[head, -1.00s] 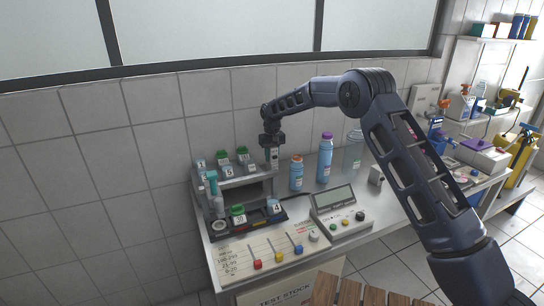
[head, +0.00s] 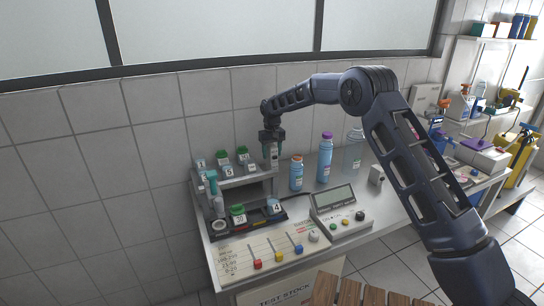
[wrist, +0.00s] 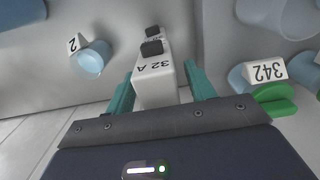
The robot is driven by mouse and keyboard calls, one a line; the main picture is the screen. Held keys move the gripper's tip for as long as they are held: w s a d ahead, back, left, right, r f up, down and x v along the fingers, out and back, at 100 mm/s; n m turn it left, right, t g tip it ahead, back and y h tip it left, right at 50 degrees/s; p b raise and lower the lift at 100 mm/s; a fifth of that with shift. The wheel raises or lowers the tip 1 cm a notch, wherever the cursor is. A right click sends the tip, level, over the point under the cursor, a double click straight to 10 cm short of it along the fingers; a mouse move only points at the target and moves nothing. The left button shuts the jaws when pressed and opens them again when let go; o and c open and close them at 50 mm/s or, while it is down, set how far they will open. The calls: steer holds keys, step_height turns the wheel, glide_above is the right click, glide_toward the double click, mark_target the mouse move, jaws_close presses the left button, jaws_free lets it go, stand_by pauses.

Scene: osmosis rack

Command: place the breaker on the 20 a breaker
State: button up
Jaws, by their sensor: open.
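A white breaker block (wrist: 154,80) marked 32 A, with black parts at its far end, stands between my gripper's teal fingers in the wrist view. It also shows in the head view (head: 270,155), at the right end of the rack's upper shelf (head: 240,181). My gripper (head: 271,146) is open around it, pointing down; the fingers also show in the wrist view (wrist: 160,84). Whether either finger touches the block is unclear. I cannot make out a breaker marked 20 A in either view; anything under the block is hidden.
An orange-capped bottle (head: 296,174) and a purple-capped bottle (head: 325,159) stand close on the right. A meter (head: 338,203) and a panel with coloured knobs (head: 265,250) lie in front.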

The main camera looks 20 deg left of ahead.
step_height(320, 180, up, 10)
steer(key=shift+r, duration=0.25)
